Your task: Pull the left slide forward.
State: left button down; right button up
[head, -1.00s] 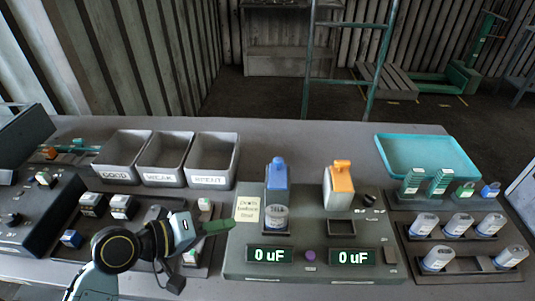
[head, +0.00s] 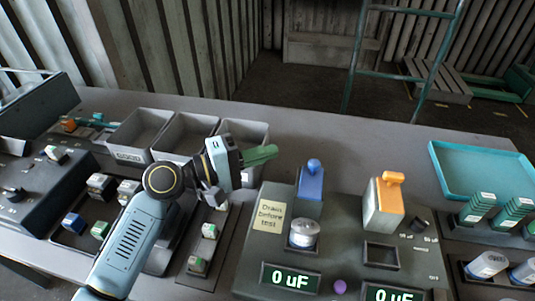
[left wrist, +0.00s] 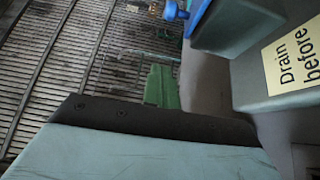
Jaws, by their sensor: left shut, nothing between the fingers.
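The left slide is a blue block with a round knob (head: 311,182) at the back left of the grey tester (head: 335,258). A silver canister (head: 304,233) stands just in front of it. My left gripper (head: 268,153) has green fingers, shut and empty, above and to the left of the blue slide and apart from it. In the left wrist view the green fingers (left wrist: 162,86) point toward the blue knob (left wrist: 171,10) at the top. The orange right slide (head: 386,200) stands at the tester's back right. My right gripper is not in view.
Grey bins (head: 183,137) stand behind and left of my left gripper. A "Drain before test" note (head: 268,217) lies on the tester's left part. A teal tray (head: 480,172) and racks of capacitors are at right. The table behind the tester is clear.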

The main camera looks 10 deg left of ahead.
aim_at(299, 171)
pick_arm(q)
jog(key=d, duration=0.4)
jog(key=w+d+p, duration=0.1)
jog(key=d, duration=0.2)
jog(key=shift+s+d, duration=0.15)
jog(key=shift+s, duration=0.15)
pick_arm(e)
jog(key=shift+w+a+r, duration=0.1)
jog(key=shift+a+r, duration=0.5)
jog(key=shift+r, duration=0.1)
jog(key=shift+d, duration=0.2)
